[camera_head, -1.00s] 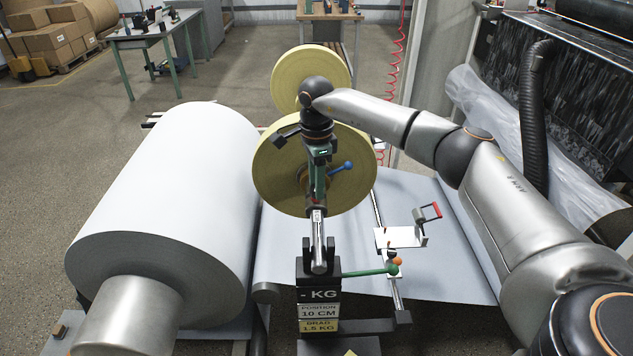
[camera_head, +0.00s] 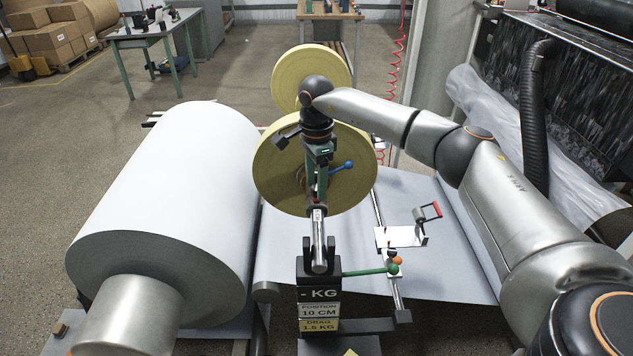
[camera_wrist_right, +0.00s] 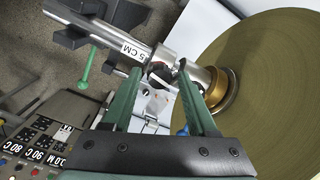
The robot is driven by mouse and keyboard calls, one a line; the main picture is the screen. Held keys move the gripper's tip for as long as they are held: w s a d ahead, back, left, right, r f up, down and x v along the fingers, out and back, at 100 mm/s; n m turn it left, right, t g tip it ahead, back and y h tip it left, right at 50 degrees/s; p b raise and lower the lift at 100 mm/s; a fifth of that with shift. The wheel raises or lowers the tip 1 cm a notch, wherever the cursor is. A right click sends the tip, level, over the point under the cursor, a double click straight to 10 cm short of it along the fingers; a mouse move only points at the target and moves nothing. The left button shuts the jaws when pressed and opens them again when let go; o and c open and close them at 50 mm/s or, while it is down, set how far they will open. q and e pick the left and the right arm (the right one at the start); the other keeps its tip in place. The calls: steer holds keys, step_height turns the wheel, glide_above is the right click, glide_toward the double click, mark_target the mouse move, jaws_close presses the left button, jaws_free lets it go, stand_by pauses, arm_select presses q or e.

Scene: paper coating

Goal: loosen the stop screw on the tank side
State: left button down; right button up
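My right gripper (camera_head: 317,200) points down at the silver shaft (camera_head: 319,245) in front of the yellow rolls. In the right wrist view, the gripper (camera_wrist_right: 160,70) has its two green fingers apart, one on each side of a small dark screw or knob (camera_wrist_right: 158,76) on the shaft (camera_wrist_right: 110,35). I cannot tell whether either finger touches it. A label reading "5 CM" is on the shaft, and a brass collar (camera_wrist_right: 217,88) sits beside the roll. I cannot tell from these frames which side is the tank side. My left gripper is not in view.
A large white roll (camera_head: 165,210) stands at left. The nearer yellow roll (camera_head: 270,180) is close behind my right gripper.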

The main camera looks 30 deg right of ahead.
mark_target(316, 187)
steer(key=shift+o, duration=0.5)
step_height(316, 187, up, 12)
steer(key=b, duration=0.1)
steer(key=shift+r, duration=0.25)
